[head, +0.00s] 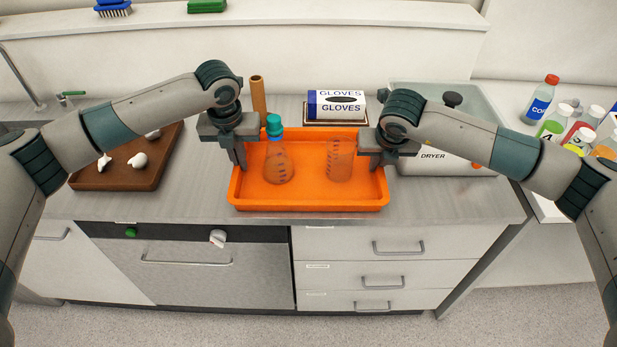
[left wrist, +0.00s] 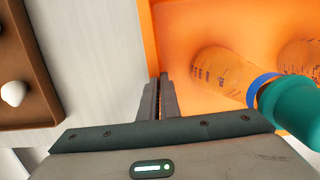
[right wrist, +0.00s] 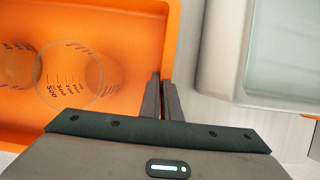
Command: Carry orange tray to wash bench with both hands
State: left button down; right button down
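The orange tray (head: 310,200) stands on the grey bench top. A flask with a teal cap (head: 277,165) and a clear beaker (head: 341,158) stand upright inside it. My left gripper (head: 241,165) is at the tray's left wall, its fingers closed together on the rim; the left wrist view shows the wall (left wrist: 153,40) running between the fingertips (left wrist: 159,82). My right gripper (head: 374,160) is at the right wall in the same way; the right wrist view shows the rim (right wrist: 166,40) between its fingertips (right wrist: 159,82). The tray looks level.
A brown tray (head: 115,180) with white pieces lies to the left. A gloves box (head: 336,104) and a brown tube (head: 258,96) stand behind. A dryer (head: 440,160) stands close on the right. Bottles (head: 541,98) stand further right. Bare bench lies between the two trays.

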pick_arm(q)
jog(key=c, duration=2)
grip_release()
pick_arm(e)
jog(key=c, duration=2)
grip_release()
pick_arm(q)
jog(key=shift+r, duration=0.15)
notch_tip(320, 180, up, 12)
jog(key=s, duration=0.2)
jog(key=shift+f, duration=0.2)
jog(key=shift+w, duration=0.1)
pick_arm(e)
jog(key=shift+r, duration=0.15)
jog(key=v, duration=1.1)
jog(key=shift+s+r, duration=0.3)
pick_arm(q)
jog(key=shift+f, duration=0.1)
pick_arm(e)
jog(key=shift+f, duration=0.1)
